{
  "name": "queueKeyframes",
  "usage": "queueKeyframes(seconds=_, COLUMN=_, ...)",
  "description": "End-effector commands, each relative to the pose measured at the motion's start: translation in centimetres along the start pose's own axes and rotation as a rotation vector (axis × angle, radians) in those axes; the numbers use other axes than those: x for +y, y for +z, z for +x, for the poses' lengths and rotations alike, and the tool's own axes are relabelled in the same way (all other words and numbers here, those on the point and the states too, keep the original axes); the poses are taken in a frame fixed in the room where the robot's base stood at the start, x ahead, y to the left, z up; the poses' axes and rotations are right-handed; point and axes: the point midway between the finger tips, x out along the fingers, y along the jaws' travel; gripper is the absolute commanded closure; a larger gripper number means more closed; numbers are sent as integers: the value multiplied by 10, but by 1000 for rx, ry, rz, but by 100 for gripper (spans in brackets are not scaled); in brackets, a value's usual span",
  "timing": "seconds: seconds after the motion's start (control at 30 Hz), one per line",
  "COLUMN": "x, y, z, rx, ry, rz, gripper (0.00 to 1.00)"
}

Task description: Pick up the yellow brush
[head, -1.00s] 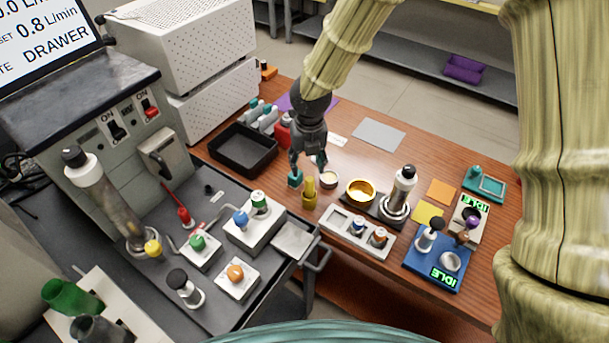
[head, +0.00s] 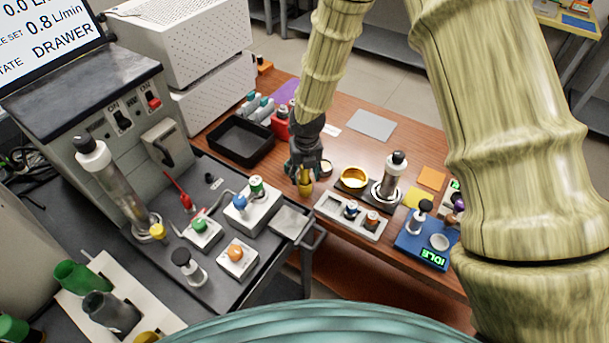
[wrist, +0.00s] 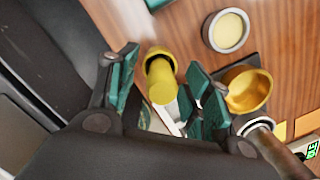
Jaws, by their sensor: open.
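The yellow brush (head: 305,187) stands on the brown table near its front edge, and my gripper (head: 304,176) is right above and around its upper part in the head view. In the wrist view the yellow brush (wrist: 160,76) lies between the two teal-padded fingers of my gripper (wrist: 160,92). The fingers are open, with a gap on both sides of the brush. No finger clearly touches it. The gripper hides part of the brush in the head view.
A golden bowl (head: 353,177) and a metal cylinder with a black knob (head: 391,177) stand right of the brush. A grey holder (head: 337,208) with two small knobs is at the front. A black tray (head: 243,141) lies to the left. A small cream-filled cup (wrist: 229,31) is close by.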

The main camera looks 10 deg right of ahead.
Motion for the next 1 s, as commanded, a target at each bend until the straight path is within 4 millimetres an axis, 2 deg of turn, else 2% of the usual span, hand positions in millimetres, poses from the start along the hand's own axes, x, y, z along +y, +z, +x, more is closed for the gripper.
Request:
queueKeyframes(seconds=0.13, x=0, y=2, z=8, rx=3, ry=0, rz=1, gripper=50)
queueKeyframes(seconds=0.37, x=0, y=3, z=10, rx=4, ry=0, rz=1, gripper=50)
queueKeyframes(seconds=0.6, x=0, y=3, z=10, rx=4, ry=0, rz=1, gripper=94)
queueKeyframes(seconds=0.63, x=0, y=3, z=10, rx=4, ry=0, rz=1, gripper=97)
queueKeyframes(seconds=1.0, x=0, y=3, z=7, rx=4, ry=0, rz=1, gripper=97)
